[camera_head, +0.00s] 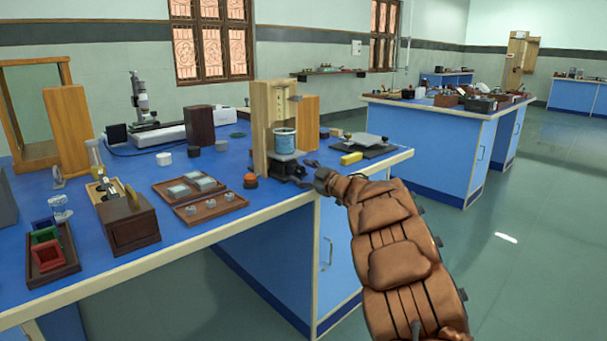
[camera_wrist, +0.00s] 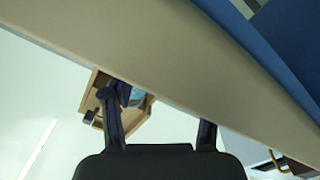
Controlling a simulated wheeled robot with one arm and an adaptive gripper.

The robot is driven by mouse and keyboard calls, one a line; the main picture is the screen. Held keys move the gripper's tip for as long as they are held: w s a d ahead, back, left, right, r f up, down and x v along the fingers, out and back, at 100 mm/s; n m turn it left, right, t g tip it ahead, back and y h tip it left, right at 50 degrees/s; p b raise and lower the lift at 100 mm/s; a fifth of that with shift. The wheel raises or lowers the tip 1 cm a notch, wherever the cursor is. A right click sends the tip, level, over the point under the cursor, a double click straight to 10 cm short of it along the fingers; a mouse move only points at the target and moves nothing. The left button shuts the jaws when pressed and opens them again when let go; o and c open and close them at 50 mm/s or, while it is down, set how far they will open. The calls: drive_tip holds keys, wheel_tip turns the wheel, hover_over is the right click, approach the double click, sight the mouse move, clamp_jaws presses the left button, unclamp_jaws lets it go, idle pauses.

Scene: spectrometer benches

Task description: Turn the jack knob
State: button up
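A small jack (camera_head: 284,156) stands at the front of the blue bench, at the foot of a wooden stand (camera_head: 259,125). A blue-green cylinder (camera_head: 284,142) sits on its plate. The jack's knob cannot be made out clearly among the dark parts at its right side. My gripper (camera_head: 304,172) is small and dark in the head view, just right of the jack at the bench's front edge; contact cannot be told. In the wrist view my gripper (camera_wrist: 158,115) has its two dark fingers apart, with nothing clearly held between them.
The bench's pale edge (camera_wrist: 160,60) crosses the wrist view close to the fingers. A yellow block (camera_head: 351,158) and a dark flat stand (camera_head: 368,147) lie right of the jack. An orange-topped dark object (camera_head: 250,181) and trays (camera_head: 211,208) lie left.

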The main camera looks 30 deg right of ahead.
idle(0.3)
drive_tip(key=m, duration=0.3)
drive_tip(key=shift+f+m+b, duration=0.1)
drive_tip(key=shift+m+b, duration=0.2)
drive_tip(key=shift+m, duration=0.1)
drive_tip(key=m+b, duration=0.2)
drive_tip(key=m, duration=0.2)
drive_tip(key=shift+s+d+r+m+g+h+p, duration=0.45)
drive_tip(key=shift+s+d+r+m+h+p, duration=0.75)
drive_tip(key=shift+s+h, duration=1.1)
drive_tip(key=shift+s+d+r+m+g+h+p, duration=0.6)
drive_tip(key=shift+s+d+h+p, duration=0.95)
drive_tip(key=shift+s, duration=1.35)
drive_tip(key=s+a+f+g+p, duration=0.3)
drive_tip(key=s+a+f+g, duration=0.1)
drive_tip(key=s, duration=0.5)
drive_tip(key=s+a+f+g+p, duration=0.3)
drive_tip(key=s+a+f+g, duration=0.2)
drive_tip(key=s+a, duration=0.3)
drive_tip(key=s+g, duration=0.1)
drive_tip(key=s, duration=0.1)
drive_tip(key=shift+s+a+f+m+h, duration=0.3)
drive_tip(key=shift+a+m+h, duration=0.05)
drive_tip(key=shift+a+m, duration=0.05)
